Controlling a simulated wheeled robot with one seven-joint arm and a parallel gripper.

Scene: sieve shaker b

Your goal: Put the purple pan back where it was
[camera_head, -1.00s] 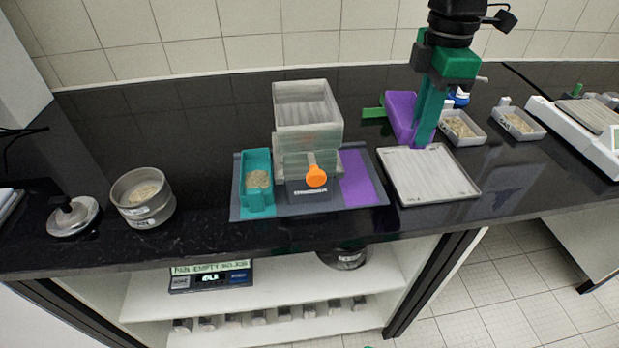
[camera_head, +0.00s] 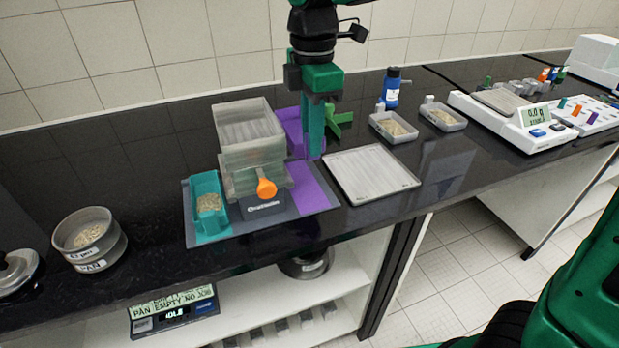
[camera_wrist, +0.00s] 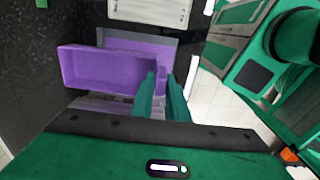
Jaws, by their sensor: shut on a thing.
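The purple pan (camera_wrist: 100,68) is a shallow open box and looks empty in the wrist view. In the head view the purple pan (camera_head: 290,124) shows between the clear stacked box of the shaker and my green fingers, which partly hide it. My gripper (camera_head: 314,152) is shut on the pan's end wall; its fingers (camera_wrist: 160,85) also show in the wrist view. The dark mat (camera_head: 285,226) has a bare purple patch (camera_head: 312,188) right of the shaker. The pan appears above the mat; its exact height I cannot tell.
A teal pan (camera_head: 208,228) with grains stands left of the shaker, whose orange knob (camera_head: 266,188) faces front. A white tray (camera_head: 370,172) lies right of the mat. A green piece (camera_head: 340,118) and a blue bottle (camera_head: 391,90) stand behind.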

